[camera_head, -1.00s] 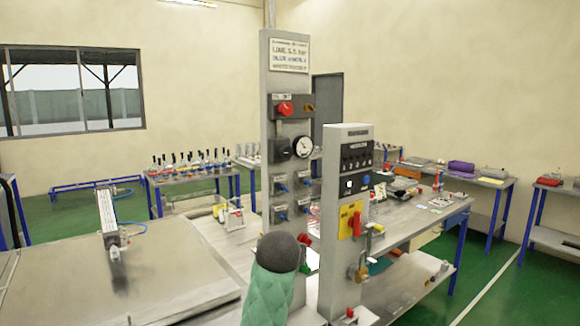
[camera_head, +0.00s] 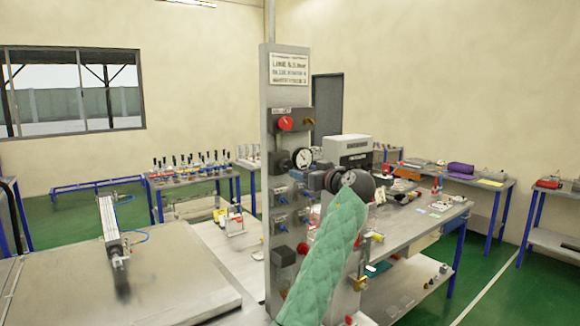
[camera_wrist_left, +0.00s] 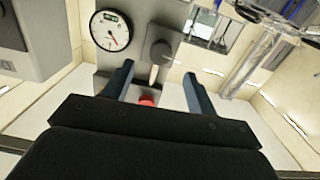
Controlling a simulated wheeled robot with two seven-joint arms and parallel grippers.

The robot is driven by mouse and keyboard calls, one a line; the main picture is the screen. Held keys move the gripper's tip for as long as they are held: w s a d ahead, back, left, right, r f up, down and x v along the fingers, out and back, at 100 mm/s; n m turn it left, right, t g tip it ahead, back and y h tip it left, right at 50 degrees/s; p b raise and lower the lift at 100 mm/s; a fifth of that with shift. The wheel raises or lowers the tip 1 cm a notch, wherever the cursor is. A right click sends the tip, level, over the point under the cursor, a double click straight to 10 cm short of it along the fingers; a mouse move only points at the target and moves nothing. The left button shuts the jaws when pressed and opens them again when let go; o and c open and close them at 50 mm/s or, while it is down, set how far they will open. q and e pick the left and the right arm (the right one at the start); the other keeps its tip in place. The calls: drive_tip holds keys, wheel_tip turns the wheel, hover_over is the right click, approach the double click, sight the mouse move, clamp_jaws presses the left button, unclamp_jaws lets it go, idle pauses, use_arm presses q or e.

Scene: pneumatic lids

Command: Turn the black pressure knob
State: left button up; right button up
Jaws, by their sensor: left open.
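The black pressure knob (camera_head: 281,160) sits on the tall grey panel (camera_head: 270,85), left of a round white gauge (camera_head: 302,157). In the left wrist view, which looks turned over, the knob (camera_wrist_left: 160,52) is right of the gauge (camera_wrist_left: 111,30). My left gripper (camera_head: 318,181) is in front of the panel, right of the knob and a little lower in the head view. In the wrist view its two fingers (camera_wrist_left: 159,70) are apart and empty, pointing toward the knob. Contact with the knob is not visible. My right gripper is not in view.
A red knob (camera_head: 285,123) sits above the black one; its wrist-view image (camera_wrist_left: 147,101) is partly hidden. Blue-fitted valves (camera_head: 281,196) are below. A second grey unit (camera_head: 348,150) stands close behind my arm. A bench (camera_head: 420,222) lies to the right.

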sight(289, 166)
use_arm(q)
drive_tip(key=shift+w+a+r+n+p, duration=0.2)
drive_tip(key=shift+w+a+p, duration=0.25)
drive_tip(key=shift+w+p, duration=0.15)
drive_tip(key=shift+w+a+r+n+p, duration=0.1)
drive_tip(key=shift+w+a+n+p, duration=0.1)
drive_tip(key=shift+w+a+p, duration=0.3)
drive_tip(key=p+x, duration=0.2)
drive_tip(key=x, duration=0.1)
drive_tip(key=shift+w, duration=0.15)
drive_tip(key=shift+p+x, duration=0.5)
drive_tip(key=shift+x, duration=0.35)
drive_tip(key=shift+f, duration=0.15)
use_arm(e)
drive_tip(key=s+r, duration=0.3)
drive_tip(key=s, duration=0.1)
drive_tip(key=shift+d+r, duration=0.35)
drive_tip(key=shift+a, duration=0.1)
use_arm(q)
drive_tip(key=c, duration=1)
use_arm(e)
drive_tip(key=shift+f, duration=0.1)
